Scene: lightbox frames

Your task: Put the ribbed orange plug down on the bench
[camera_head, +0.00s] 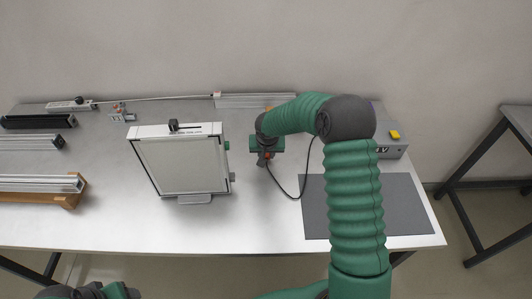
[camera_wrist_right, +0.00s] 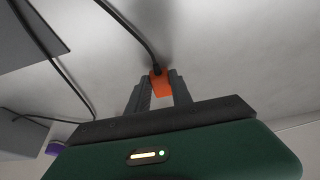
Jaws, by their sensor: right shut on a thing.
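The orange plug (camera_wrist_right: 159,84) is between the two fingers of my right gripper (camera_wrist_right: 160,88) in the wrist view, with a black cable running from its far end. The ribs are too small to make out. In the head view the right gripper (camera_head: 266,157) is over the white bench (camera_head: 255,220), just right of the framed panel, and a bit of the plug (camera_head: 267,155) shows red-orange at it. The gripper is shut on the plug. I cannot tell whether the plug touches the bench. My left gripper is out of view.
A framed light panel (camera_head: 185,165) stands left of the gripper. A dark grey mat (camera_head: 400,205) lies to the right, and a grey box with a yellow button (camera_head: 394,135) stands behind it. The black cable (camera_head: 285,190) loops beside the gripper. The front middle of the bench is clear.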

